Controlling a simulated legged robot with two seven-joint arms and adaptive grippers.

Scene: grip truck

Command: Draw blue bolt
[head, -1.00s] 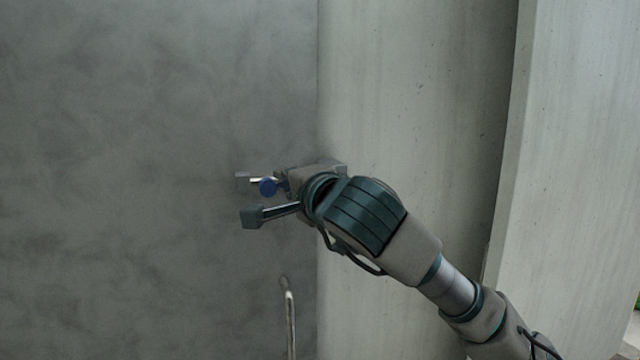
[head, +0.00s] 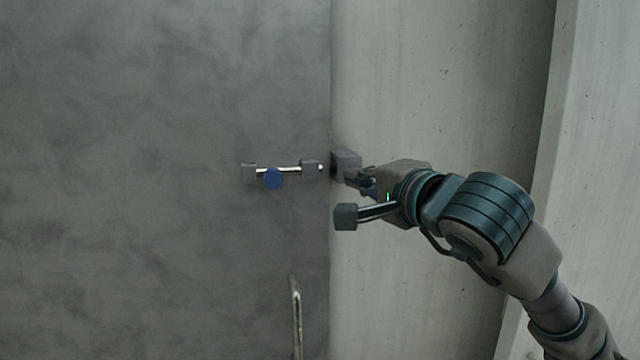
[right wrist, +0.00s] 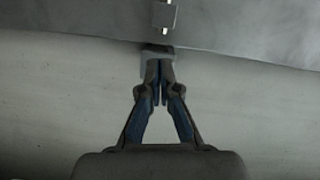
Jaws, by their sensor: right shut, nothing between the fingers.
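The blue bolt knob (head: 273,178) sits on a thin metal rod between two small grey brackets on the grey door panel (head: 150,250). The rod's right end just shows past the right bracket (head: 311,166), with a gap between it and the grey catch block (head: 346,163) on the pale frame. My right gripper (head: 352,178) is shut and empty, right of the knob and apart from it, at the catch block. In the right wrist view the shut fingertips (right wrist: 159,64) overlap the catch block; whether they touch it I cannot tell. My left gripper is not in view.
A vertical metal handle (head: 296,315) stands on the door below the bolt. The pale wall (head: 440,90) fills the area right of the door edge. The space in front of the door on the left is clear.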

